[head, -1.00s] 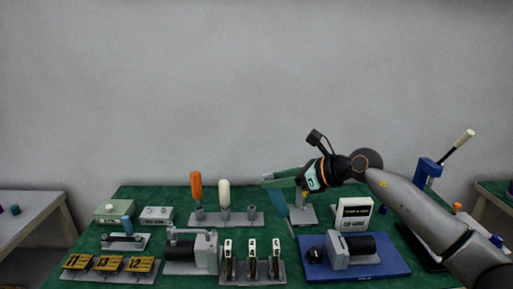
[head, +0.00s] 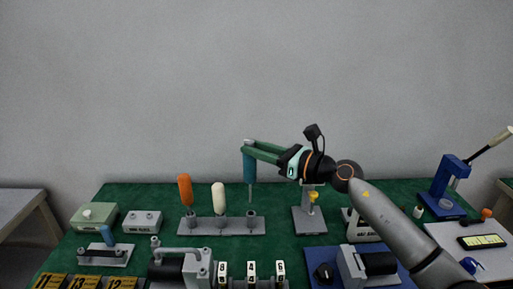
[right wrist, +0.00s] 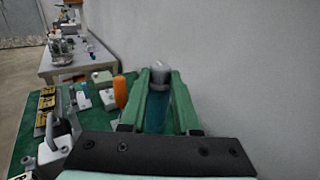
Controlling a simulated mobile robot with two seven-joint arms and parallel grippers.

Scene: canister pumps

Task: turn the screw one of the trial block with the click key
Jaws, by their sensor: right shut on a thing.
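My right gripper (head: 264,150) is shut on a teal-handled tool, which looks like the click key (head: 250,167). The tool hangs upright with its thin shaft down, over the right end of a grey rack (head: 205,232). Its tip is close to the rack's right socket (head: 251,214); I cannot tell whether it touches. In the right wrist view the tool's grey top (right wrist: 159,72) shows between the green fingers (right wrist: 158,95). A small grey labelled block (head: 142,222) stands left of the rack, but its label is unreadable. I cannot make out the trial block or screw one for certain. My left gripper is not in view.
An orange handle (head: 185,187) and a white handle (head: 218,196) stand in the rack. A grey stand (head: 309,219) is right of it, a blue base (head: 325,255) in front. A blue lever press (head: 448,180) stands far right. Numbered black-and-yellow blocks (head: 83,282) line the front left.

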